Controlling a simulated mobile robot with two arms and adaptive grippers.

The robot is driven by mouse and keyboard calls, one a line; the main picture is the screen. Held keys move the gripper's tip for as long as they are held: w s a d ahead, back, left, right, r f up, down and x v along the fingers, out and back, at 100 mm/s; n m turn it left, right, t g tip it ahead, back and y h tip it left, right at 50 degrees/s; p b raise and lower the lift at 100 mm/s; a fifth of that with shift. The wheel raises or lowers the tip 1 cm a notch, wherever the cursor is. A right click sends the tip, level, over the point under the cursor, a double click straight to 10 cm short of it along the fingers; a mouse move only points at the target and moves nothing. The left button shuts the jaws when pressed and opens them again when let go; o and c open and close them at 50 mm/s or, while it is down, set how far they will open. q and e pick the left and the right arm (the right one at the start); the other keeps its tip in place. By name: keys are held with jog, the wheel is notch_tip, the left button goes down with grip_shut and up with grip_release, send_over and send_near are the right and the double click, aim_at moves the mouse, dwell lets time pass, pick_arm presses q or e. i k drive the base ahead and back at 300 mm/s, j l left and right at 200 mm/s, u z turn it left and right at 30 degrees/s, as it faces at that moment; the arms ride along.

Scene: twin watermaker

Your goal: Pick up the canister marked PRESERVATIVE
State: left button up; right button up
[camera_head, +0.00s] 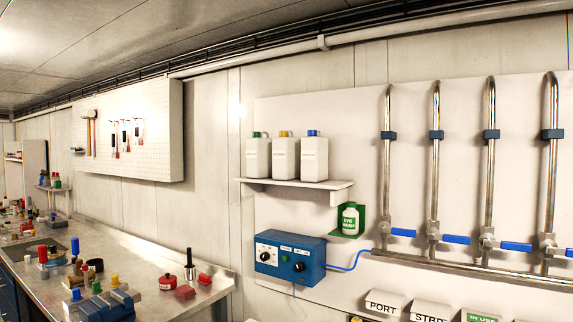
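Three white canisters stand upright side by side on a small white wall shelf (335,186). The left canister (257,160) has a green cap, the middle canister (285,160) a yellow cap, and the right canister (314,162) a blue cap. Any markings on their fronts are too small to read, so I cannot tell which one is marked PRESERVATIVE. Neither of my grippers is in view.
An eye wash bottle (350,220) sits in a green holder below the shelf's right end. A blue control box (289,258) is mounted below. Steel pipes (435,165) with blue valve handles rise at right. A metal bench (138,258) at left holds several tools.

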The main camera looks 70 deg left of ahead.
aim_at(314, 149)
jog(key=u, duration=2.2)
